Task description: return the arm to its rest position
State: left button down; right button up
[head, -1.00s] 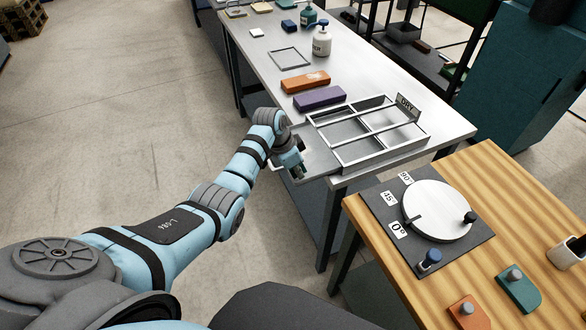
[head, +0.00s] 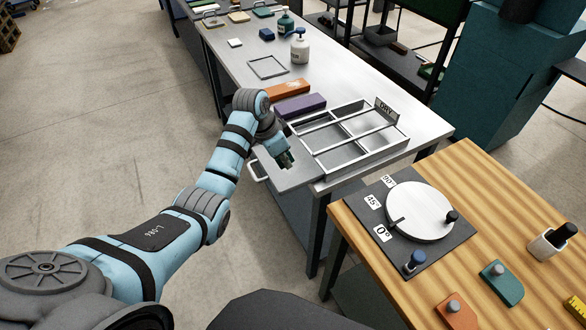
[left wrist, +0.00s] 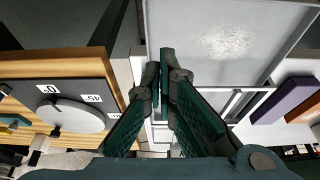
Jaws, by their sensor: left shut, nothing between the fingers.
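My left arm reaches in from the left in the head view, and its gripper (head: 286,160) hangs over the near left corner of the metal table, beside the divided tray. In the left wrist view the green fingers of the gripper (left wrist: 166,75) are together, with nothing seen between them. The divided metal tray (head: 350,140) with the "DRY" sign (head: 386,110) stands to the right of the gripper. My right gripper is not in view.
An orange block (head: 288,89) and a purple block (head: 300,106) lie behind the tray. A white pump bottle (head: 300,48) stands farther back. A wooden table (head: 460,210) with a round dial plate (head: 420,210) is at the right. Open floor (head: 110,110) lies left.

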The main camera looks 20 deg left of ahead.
pick_arm(q)
jog(key=s+f+n+y, duration=0.25)
jog(key=s+f, duration=0.65)
jog(key=s, duration=0.6)
jog(key=s+r+n, duration=0.1)
jog(key=s+n, duration=0.3)
jog(key=s, duration=1.4)
notch_tip(320, 180, down, 19)
jog(key=s+a, duration=0.1)
jog(key=s+f+g, duration=0.1)
jog(key=s+f, duration=1.3)
jog(key=shift+s+a+n+g+y+b, duration=0.3)
jog(key=shift+s+n+g+y+b, duration=0.05)
jog(key=shift+s+n+g+b, duration=0.1)
